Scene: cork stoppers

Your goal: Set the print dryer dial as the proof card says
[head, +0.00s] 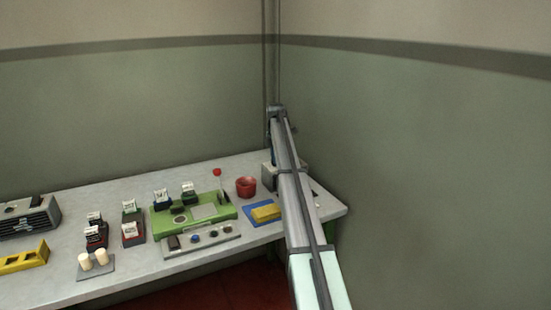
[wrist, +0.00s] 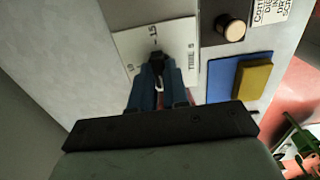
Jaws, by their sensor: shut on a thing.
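In the wrist view my gripper (wrist: 160,75) has its blue fingers closed on the dark dial knob (wrist: 156,60). The knob sits on a pale dial plate (wrist: 128,42) with marks that seem to read 10 at the left, 15 at the top and TIME 5 at the right. A small pale mark shows between the fingers; I cannot tell the dial's setting. In the head view the grey dryer box (head: 268,178) stands at the table's right end, partly behind my arm, which hides the dial. Several small white cards stand on the table; their text is too small to read.
A round pale-topped button (wrist: 233,28) and a printed label (wrist: 272,8) are beside the dial plate. A yellow block (head: 266,212) lies on a blue mat (head: 250,208). A red pot (head: 246,187) and green press (head: 165,225) stand left of the dryer. A wall rises close at right.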

